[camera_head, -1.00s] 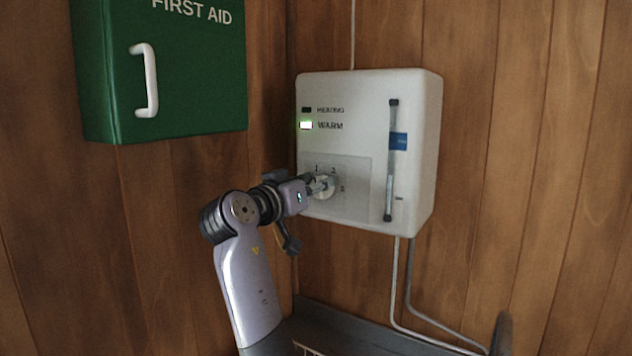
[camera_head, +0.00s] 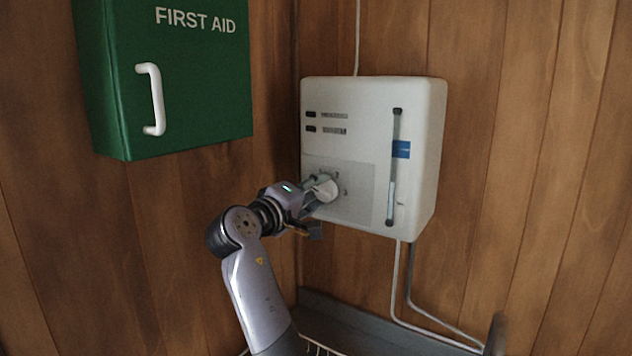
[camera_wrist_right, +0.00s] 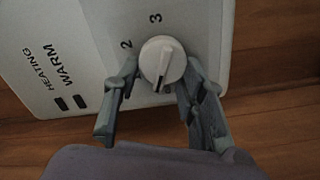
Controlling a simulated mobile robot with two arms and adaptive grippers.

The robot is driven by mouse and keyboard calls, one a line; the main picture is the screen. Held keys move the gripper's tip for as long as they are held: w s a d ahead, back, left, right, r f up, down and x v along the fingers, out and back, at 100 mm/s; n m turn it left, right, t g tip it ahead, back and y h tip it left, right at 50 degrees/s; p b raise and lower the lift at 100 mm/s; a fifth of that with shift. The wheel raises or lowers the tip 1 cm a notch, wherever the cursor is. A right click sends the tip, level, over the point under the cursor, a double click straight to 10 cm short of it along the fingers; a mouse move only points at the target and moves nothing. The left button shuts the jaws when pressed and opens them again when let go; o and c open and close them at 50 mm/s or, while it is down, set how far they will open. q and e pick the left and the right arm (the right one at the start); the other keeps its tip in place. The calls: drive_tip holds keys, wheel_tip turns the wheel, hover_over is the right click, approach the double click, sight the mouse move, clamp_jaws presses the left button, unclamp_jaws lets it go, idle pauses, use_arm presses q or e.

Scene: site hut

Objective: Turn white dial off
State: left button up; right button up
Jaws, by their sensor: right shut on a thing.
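The white dial (camera_head: 329,190) sits on the lower left of a white heater box (camera_head: 425,150) on the wall. My right gripper (camera_head: 318,190) is shut on the dial, its fingers on either side of it. In the right wrist view the dial (camera_wrist_right: 162,60) sits between the two fingertips (camera_wrist_right: 160,76), with its dark pointer line towards the bottom of the picture, away from the printed 2 and 3. The WARM lamp (camera_head: 311,129) and HEATING lamp (camera_head: 311,114) are both dark. My left gripper is not in view.
A green first aid cabinet (camera_head: 190,90) with a white handle (camera_head: 152,98) hangs left of the heater box.

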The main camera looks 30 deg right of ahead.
drive_tip(key=n+p, duration=0.2)
drive_tip(key=n, duration=0.1)
drive_tip(key=shift+f+n+p, duration=0.15)
drive_tip(key=shift+n+p, duration=0.4)
drive_tip(key=shift+n, duration=0.25)
drive_tip(key=shift+w+f, duration=0.1)
drive_tip(key=o, duration=1.2)
drive_tip(key=shift+c, duration=0.2)
drive_tip(key=shift+a, duration=0.1)
drive_tip(key=v, duration=0.7)
drive_tip(key=shift+a, duration=0.15)
